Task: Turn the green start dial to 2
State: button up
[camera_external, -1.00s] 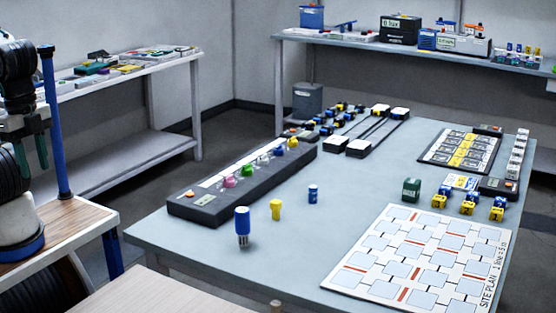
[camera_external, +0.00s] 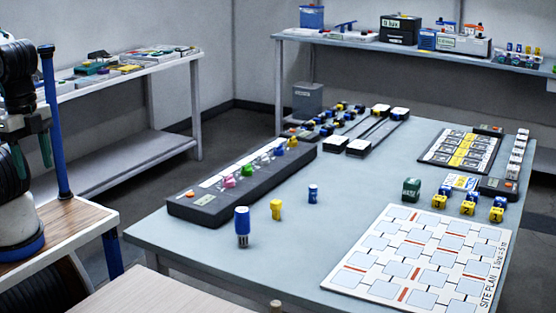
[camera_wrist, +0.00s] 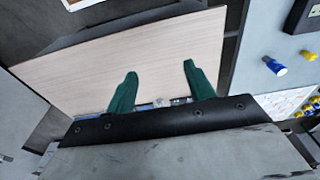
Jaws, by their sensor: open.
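A long dark panel (camera_external: 190,209) lies on the left side of the blue-grey table, with a row of coloured knobs along it. A small green knob (camera_external: 247,169) sits there between a pink knob (camera_external: 230,181) and others further along. I take it for the green start dial, but its pointer and numbers are too small to read. My gripper (camera_wrist: 158,68) is open and empty, its two green fingers apart above a pale wooden top. In the external view it is at the far left, well away from the panel. The wrist view does not show the green knob.
A blue cylinder (camera_external: 242,223), a yellow peg (camera_external: 276,209) and a small blue peg (camera_external: 313,193) stand in front of the panel. A site plan board (camera_external: 388,291) and a dark green block (camera_external: 411,188) are further right. The table's middle is clear.

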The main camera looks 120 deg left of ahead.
jog(key=w+a+f+n+g, duration=0.1)
jog(key=w+a+n, duration=0.25)
jog(key=a, duration=0.45)
jog(key=w+a+f+n+g, duration=0.1)
jog(key=w+a+n+g, duration=0.15)
jog(key=w+a, duration=0.35)
jog(key=n+t+h, duration=0.1)
jog(key=n+t, duration=0.1)
jog(key=n, duration=1.2)
send_over(247, 165)
jog(key=s+d, duration=0.2)
jog(key=d, duration=0.4)
jog(key=shift+g, duration=0.25)
jog(key=f, duration=1.6)
jog(key=shift+w+d+f, duration=0.1)
jog(key=shift+w+f, duration=0.05)
jog(key=shift+w, duration=0.05)
jog(key=a, duration=0.3)
jog(key=shift+a+f+n, duration=0.25)
jog(key=shift+n, duration=0.05)
jog(key=shift+n+y, duration=0.5)
jog(key=shift+n, duration=0.3)
jog(key=a+r, duration=0.1)
jog(key=w+a+r, duration=0.1)
jog(key=a+r, duration=0.1)
jog(key=shift+w, duration=0.2)
jog(key=shift+d+f, duration=0.1)
jog(key=shift+f, duration=0.25)
notch_tip(247, 165, down, 8)
jog(key=shift+r, duration=0.25)
